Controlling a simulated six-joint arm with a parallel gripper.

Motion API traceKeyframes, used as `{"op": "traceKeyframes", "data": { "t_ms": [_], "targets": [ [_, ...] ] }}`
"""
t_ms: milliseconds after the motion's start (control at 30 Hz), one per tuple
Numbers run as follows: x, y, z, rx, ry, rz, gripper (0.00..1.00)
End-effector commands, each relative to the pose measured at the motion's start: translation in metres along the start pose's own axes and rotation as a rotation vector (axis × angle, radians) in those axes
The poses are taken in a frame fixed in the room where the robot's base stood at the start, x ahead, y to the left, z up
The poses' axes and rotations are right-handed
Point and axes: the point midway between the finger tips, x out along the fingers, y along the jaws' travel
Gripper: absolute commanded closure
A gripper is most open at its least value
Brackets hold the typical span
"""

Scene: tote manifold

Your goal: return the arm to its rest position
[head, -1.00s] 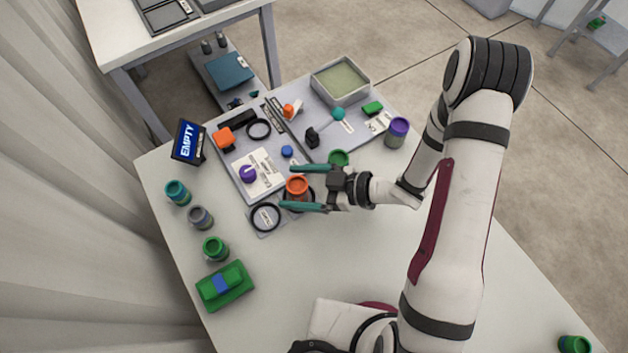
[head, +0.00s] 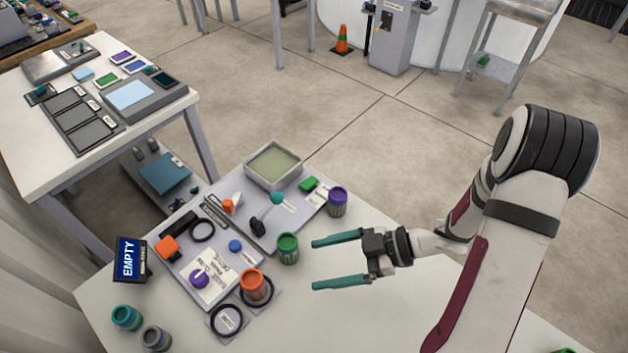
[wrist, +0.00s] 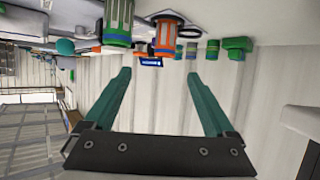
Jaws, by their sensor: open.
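My gripper (head: 338,259) is open and empty, with its two teal fingers pointing left above the white table (head: 330,325). In the wrist view my gripper (wrist: 165,100) also shows nothing between its fingers. An orange canister (head: 253,287) stands upright in a black ring, to the left of the fingers and apart from them. A green canister (head: 288,249) stands just left of the upper finger. Both canisters appear in the wrist view beyond the fingertips, the green one (wrist: 118,22) left of the orange one (wrist: 166,36).
A purple-topped canister (head: 337,202) stands behind my gripper. A grey tray (head: 274,165) sits at the table's back. A sign reading EMPTY (head: 130,259) stands at the left, near a teal canister (head: 126,318) and a grey one (head: 156,339). The table in front of my gripper looks clear.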

Motion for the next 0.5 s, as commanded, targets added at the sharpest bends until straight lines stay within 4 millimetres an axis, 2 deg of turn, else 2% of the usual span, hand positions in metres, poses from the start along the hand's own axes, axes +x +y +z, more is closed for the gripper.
{"op": "traceKeyframes", "data": {
  "t_ms": [67, 133, 167, 200, 267, 300, 333, 367, 400, 467, 500],
  "targets": [
    [-0.004, 0.032, 0.003, 0.009, -0.111, 0.128, 0.10],
    [-0.026, 0.085, 0.005, 0.054, -0.299, 0.372, 0.10],
    [-0.044, 0.107, 0.004, 0.088, -0.386, 0.500, 0.10],
    [-0.073, 0.128, 0.000, 0.153, -0.494, 0.675, 0.10],
    [-0.119, 0.138, -0.009, 0.291, -0.624, 0.916, 0.10],
    [-0.146, 0.130, -0.016, 0.409, -0.687, 1.056, 0.10],
    [-0.162, 0.117, -0.021, 0.513, -0.722, 1.146, 0.10],
    [-0.175, 0.099, -0.026, 0.629, -0.747, 1.221, 0.10],
    [-0.182, 0.068, -0.032, 0.799, -0.764, 1.293, 0.10],
    [-0.176, 0.015, -0.041, 1.073, -0.762, 1.331, 0.10],
    [-0.162, -0.021, -0.048, 1.250, -0.748, 1.308, 0.10]
  ]
}}
